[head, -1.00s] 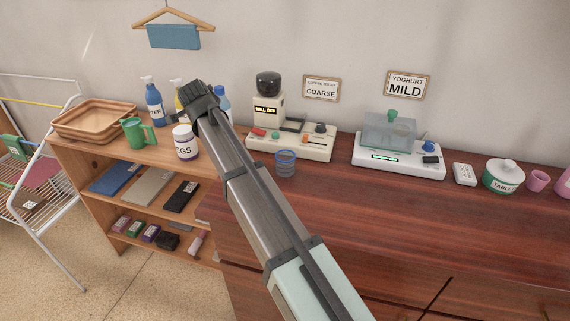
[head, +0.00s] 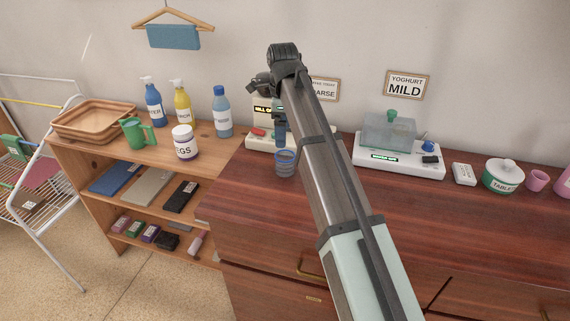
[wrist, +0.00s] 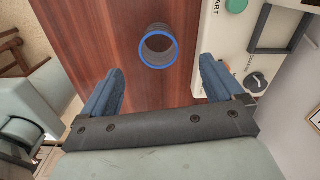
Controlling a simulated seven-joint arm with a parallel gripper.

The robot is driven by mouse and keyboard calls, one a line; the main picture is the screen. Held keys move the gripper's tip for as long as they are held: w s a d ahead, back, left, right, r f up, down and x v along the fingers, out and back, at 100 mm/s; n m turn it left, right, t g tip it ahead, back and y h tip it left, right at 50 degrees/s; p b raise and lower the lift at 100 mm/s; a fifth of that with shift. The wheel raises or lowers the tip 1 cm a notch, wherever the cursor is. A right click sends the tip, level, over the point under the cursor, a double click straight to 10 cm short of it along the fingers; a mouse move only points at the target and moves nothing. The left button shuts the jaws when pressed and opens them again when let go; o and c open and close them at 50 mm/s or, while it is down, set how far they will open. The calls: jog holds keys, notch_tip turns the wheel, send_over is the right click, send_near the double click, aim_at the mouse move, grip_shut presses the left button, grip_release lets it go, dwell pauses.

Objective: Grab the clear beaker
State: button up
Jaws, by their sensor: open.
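The clear beaker (head: 286,164) has a blue rim and stands upright on the dark wood dresser top, in front of the coffee grinder. In the wrist view the beaker (wrist: 158,46) is seen from above, just beyond and between my two blue fingers. My gripper (wrist: 156,88) is open and empty, with a finger on each side and no contact seen. In the head view my gripper (head: 281,135) points down just above the beaker, partly hidden by my arm.
The coffee grinder (head: 258,141) stands close behind the beaker, beside my right finger in the wrist view. A white scale (head: 400,164) with a clear cover is to the right. Bottles and a labelled jar (head: 185,143) stand on the lower shelf unit at left. The dresser front is clear.

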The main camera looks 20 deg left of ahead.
aim_at(285, 155)
notch_tip(285, 155, down, 6)
jog(key=shift+f, duration=0.15)
jog(key=shift+s+d+f, duration=0.1)
jog(key=shift+d+f, duration=0.05)
jog(key=shift+f, duration=1.2)
jog(key=shift+s+d+f, duration=0.1)
jog(key=shift+d+f, duration=0.05)
jog(key=shift+f, duration=1.15)
jog(key=shift+w, duration=0.1)
jog(key=c, duration=1.1)
jog(key=shift+c, duration=0.2)
jog(key=shift+r, duration=0.15)
